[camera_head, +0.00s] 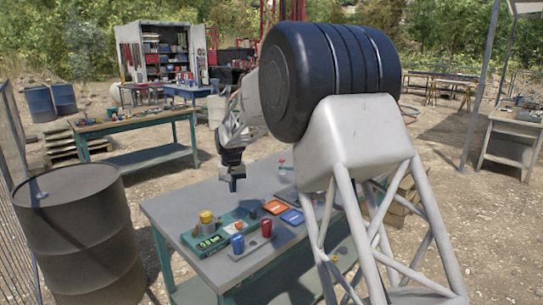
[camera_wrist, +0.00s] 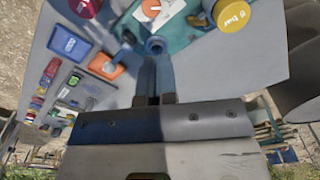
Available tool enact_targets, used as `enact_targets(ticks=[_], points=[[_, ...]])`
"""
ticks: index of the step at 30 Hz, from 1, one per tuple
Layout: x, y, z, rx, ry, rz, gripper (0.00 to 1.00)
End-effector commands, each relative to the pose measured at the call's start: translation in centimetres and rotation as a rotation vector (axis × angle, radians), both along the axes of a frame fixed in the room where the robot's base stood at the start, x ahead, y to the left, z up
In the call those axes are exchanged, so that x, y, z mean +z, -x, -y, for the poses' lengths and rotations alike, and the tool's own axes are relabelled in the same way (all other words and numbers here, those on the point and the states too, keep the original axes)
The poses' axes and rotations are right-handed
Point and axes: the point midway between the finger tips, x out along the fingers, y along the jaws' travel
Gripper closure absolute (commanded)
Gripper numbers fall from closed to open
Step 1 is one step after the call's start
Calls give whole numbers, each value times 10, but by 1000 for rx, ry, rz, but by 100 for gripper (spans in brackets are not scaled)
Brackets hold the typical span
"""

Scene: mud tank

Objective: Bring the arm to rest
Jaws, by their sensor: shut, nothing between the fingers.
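My gripper (camera_head: 233,184) hangs above the left back part of the grey table (camera_head: 185,208), with its fingers pointing down. In the wrist view my gripper (camera_wrist: 153,98) has its two fingers together with nothing between them. My arm hides the table's right side.
A dark barrel (camera_head: 78,235) stands left of the table. A green workbench (camera_head: 135,122) with items is behind it, and an open cabinet (camera_head: 160,58) stands farther back. The table's left back surface is mostly clear. Another workbench (camera_head: 515,130) stands at the right.

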Motion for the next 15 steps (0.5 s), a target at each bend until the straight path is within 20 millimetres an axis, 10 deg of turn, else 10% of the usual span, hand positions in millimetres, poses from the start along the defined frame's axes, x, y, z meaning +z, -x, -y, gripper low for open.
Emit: enact_targets(ticks=[15], points=[[75,94,101,-52,-11,42,100]])
